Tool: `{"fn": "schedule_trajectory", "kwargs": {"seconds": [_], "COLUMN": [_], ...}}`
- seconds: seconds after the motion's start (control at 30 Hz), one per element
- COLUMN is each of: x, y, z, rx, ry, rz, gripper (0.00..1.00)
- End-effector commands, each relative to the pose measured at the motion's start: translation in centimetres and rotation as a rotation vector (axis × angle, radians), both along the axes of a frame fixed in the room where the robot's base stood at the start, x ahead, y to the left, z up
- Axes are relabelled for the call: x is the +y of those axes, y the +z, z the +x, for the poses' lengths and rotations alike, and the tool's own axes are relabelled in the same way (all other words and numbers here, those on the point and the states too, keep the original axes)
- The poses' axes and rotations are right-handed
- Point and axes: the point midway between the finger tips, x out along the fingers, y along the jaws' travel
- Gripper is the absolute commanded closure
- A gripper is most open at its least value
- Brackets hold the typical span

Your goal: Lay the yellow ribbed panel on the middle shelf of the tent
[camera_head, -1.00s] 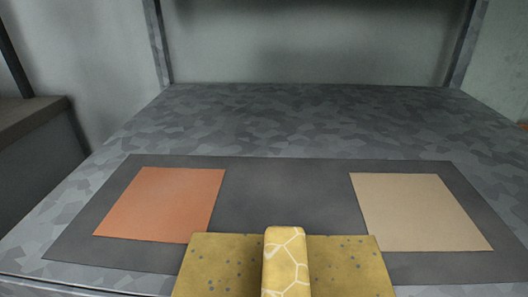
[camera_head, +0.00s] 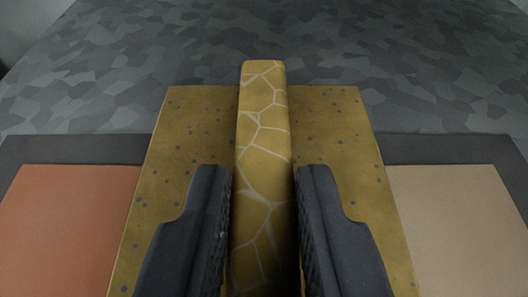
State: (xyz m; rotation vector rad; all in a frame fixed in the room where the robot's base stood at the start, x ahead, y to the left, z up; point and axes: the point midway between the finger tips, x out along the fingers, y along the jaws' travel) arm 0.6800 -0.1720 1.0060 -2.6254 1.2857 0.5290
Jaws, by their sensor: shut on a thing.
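The yellow ribbed panel (camera_head: 190,140) is a flat mustard sheet with dark specks. A raised rib (camera_head: 262,120) with a pale crack pattern runs along its middle. My gripper (camera_head: 264,190) is shut on this rib, one black finger on each side. The panel extends over the dark mat, between an orange square and a tan square. I cannot tell whether the panel touches the surface below. The shelf (camera_head: 420,60) is a grey mottled surface that shows beyond the panel. The panel's near end is hidden below the picture edge.
A dark mat (camera_head: 75,150) lies on the shelf. An orange square (camera_head: 70,220) lies on it to the left and a tan square (camera_head: 460,215) to the right. The shelf behind the panel is clear.

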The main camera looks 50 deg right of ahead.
Motion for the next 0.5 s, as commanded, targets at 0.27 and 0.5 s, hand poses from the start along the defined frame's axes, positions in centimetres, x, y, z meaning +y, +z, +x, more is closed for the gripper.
{"fn": "schedule_trajectory", "kwargs": {"seconds": [0.27, 0.5], "x": [-1.0, -1.0], "y": [-1.3, -3.3], "z": [0.8, 0.7], "rx": [-0.001, -0.004], "ry": [0.0, 0.0], "rz": [-0.003, -0.001], "gripper": [1.0, 1.0]}}
